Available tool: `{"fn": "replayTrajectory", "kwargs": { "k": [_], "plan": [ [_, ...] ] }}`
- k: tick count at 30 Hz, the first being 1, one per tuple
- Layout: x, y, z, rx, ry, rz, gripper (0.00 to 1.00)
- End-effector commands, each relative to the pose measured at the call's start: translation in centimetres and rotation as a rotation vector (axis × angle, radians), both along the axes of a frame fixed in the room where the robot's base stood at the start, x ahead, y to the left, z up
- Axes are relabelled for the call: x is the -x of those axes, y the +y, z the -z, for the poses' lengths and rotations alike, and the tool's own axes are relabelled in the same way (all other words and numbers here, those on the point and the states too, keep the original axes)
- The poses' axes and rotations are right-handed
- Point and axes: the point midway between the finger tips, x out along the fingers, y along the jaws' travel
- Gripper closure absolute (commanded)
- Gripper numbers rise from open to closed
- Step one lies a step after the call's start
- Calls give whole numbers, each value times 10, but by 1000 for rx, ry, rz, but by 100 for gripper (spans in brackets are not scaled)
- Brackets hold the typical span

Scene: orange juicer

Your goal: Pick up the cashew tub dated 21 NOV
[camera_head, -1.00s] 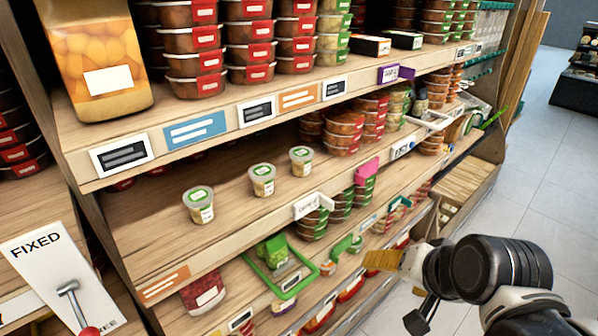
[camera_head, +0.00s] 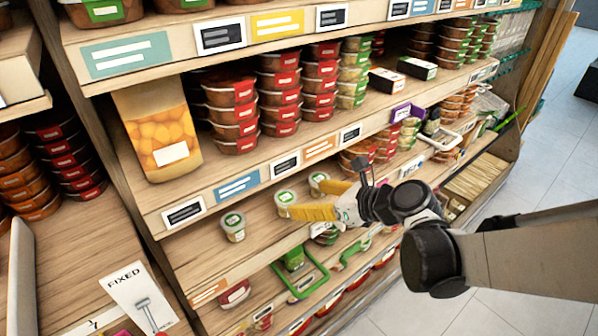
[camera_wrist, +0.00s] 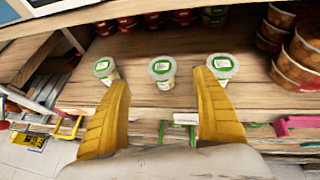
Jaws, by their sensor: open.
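Three small clear tubs with green-labelled lids stand in a row on the middle shelf. In the head view they are the left tub (camera_head: 233,227), the middle tub (camera_head: 284,200) and the right tub (camera_head: 318,182). In the wrist view the left tub (camera_wrist: 105,70), middle tub (camera_wrist: 162,72) and right tub (camera_wrist: 222,66) also show. Their dates are too small to read. My gripper (camera_head: 312,203) has yellow fingers and is at the shelf's front. In the wrist view my gripper (camera_wrist: 165,90) is open and empty, with the middle tub ahead between the fingers and the right tub partly behind the right finger.
The shelf above (camera_head: 300,160) holds stacked red-labelled containers (camera_head: 232,110) and an orange pouch (camera_head: 158,130). Price tags line the shelf edges. Green-framed items (camera_head: 300,275) sit on the shelf below. Bare shelf lies left of the tubs.

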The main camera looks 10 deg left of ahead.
Motion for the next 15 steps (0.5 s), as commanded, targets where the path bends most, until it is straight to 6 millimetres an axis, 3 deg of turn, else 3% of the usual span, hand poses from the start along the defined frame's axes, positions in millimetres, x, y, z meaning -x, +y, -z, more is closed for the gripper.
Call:
{"fn": "replayTrajectory", "kwargs": {
  "k": [6, 15],
  "plan": [
    [-15, 27, 20, 2, -1, -2, 24],
    [-30, 49, 41, 3, -3, -2, 24]
  ]
}}
